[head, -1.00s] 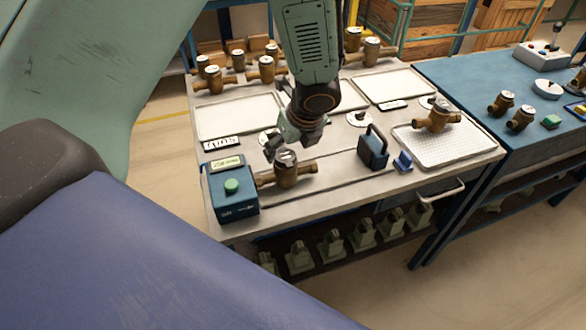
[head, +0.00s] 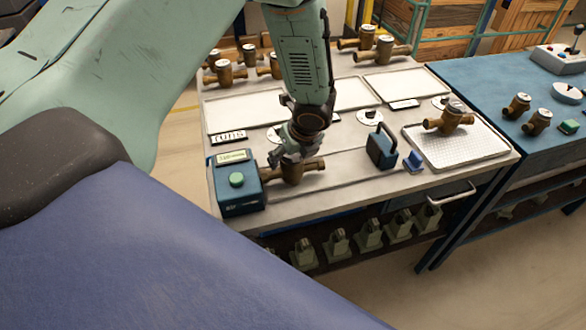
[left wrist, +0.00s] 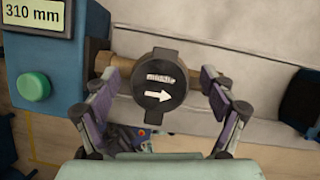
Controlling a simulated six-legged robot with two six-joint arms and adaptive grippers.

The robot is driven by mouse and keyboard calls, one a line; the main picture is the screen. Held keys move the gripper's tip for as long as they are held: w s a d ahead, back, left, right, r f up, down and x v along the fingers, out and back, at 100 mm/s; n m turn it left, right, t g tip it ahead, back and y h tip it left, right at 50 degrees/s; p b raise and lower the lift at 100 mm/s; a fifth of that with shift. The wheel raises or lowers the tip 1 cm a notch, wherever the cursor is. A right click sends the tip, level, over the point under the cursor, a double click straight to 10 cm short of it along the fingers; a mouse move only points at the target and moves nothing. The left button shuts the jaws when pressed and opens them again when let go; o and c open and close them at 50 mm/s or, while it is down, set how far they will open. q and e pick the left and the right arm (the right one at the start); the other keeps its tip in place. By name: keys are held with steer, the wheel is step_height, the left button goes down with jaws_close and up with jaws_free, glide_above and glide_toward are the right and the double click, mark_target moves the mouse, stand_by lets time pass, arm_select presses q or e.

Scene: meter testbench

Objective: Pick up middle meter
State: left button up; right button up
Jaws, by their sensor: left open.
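The middle meter (head: 294,172) is a brass body with pipe ends, beside the blue box on the near left of the bench. In the left wrist view the open fingers (left wrist: 160,98) stand on both sides of the cap, with gaps showing between fingers and cap. My right gripper is not in view.
A blue box with a green button (head: 236,180) and a "310 mm" display stands close left of the meter. A dark blue handled block (head: 381,147) stands to the right. Another meter (head: 449,118) sits on a white tray (head: 488,146).

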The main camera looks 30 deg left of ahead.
arm_select(q)
steer(key=shift+r, duration=0.1)
steer(key=shift+c, duration=0.9)
steer(key=c, duration=0.5)
steer(key=shift+w, duration=0.15)
jaws_close()
